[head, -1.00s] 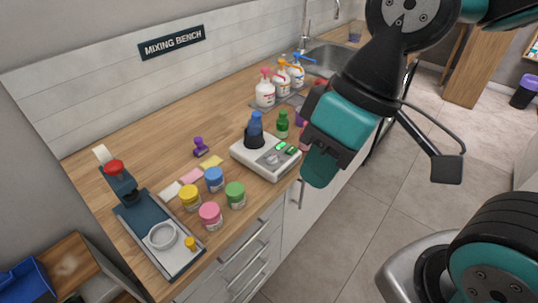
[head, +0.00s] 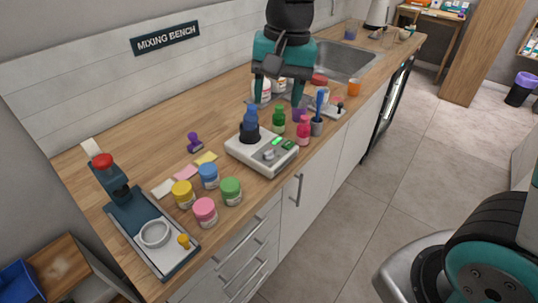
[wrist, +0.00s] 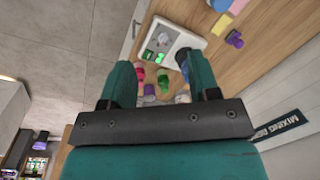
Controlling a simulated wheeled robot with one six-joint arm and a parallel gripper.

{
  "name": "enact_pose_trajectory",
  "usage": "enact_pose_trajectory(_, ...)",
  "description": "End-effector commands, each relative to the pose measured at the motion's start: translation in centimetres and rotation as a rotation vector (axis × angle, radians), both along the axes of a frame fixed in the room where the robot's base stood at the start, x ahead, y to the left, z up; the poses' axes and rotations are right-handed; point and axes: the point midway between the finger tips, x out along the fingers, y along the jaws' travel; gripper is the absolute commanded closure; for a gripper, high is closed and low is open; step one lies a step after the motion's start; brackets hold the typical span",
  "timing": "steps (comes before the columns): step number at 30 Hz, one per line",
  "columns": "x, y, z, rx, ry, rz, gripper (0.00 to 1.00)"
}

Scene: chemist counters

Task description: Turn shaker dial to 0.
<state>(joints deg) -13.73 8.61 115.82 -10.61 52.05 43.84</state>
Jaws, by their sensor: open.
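The shaker (head: 261,152) is a white box on the wooden counter, with a dark cup holding a blue-topped bottle (head: 250,124) at its back left. Its grey dial (head: 269,154) is on the front part, beside green lit displays (head: 287,144). The number the dial points to is too small to read. My gripper (head: 283,100) is open and empty, pointing down above the counter behind and to the right of the shaker. In the wrist view the shaker (wrist: 172,48) lies beyond the fingertips of my gripper (wrist: 162,78), with its dial (wrist: 164,37) visible.
Pink (head: 303,130) and green (head: 278,119) bottles stand just right of the shaker. Several lidded jars (head: 208,176) stand to its left. A press (head: 125,200) is at the far left. The sink (head: 345,60) lies behind my gripper.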

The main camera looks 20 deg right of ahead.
Motion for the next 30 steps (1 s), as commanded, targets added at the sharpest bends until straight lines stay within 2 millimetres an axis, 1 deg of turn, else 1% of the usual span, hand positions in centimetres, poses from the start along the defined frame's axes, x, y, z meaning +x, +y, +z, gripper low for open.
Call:
enact_pose_trajectory(1, 2.6, -0.3, -1.7, -0.028, 0.023, -0.137, 0.44)
enact_pose_trajectory(3, 5.5, -0.9, -2.8, -0.061, 0.042, -0.325, 0.44)
enact_pose_trajectory(6, 8.3, -1.5, -4.0, -0.092, 0.057, -0.522, 0.44)
enact_pose_trajectory(9, 9.7, -1.8, -4.6, -0.108, 0.063, -0.63, 0.44)
enact_pose_trajectory(14, 10.0, -1.9, -5.8, -0.113, 0.067, -0.665, 0.44)
enact_pose_trajectory(17, 9.9, -2.0, -7.5, -0.115, 0.069, -0.662, 0.44)
enact_pose_trajectory(30, 9.8, -2.0, -17.4, -0.114, 0.069, -0.658, 0.44)
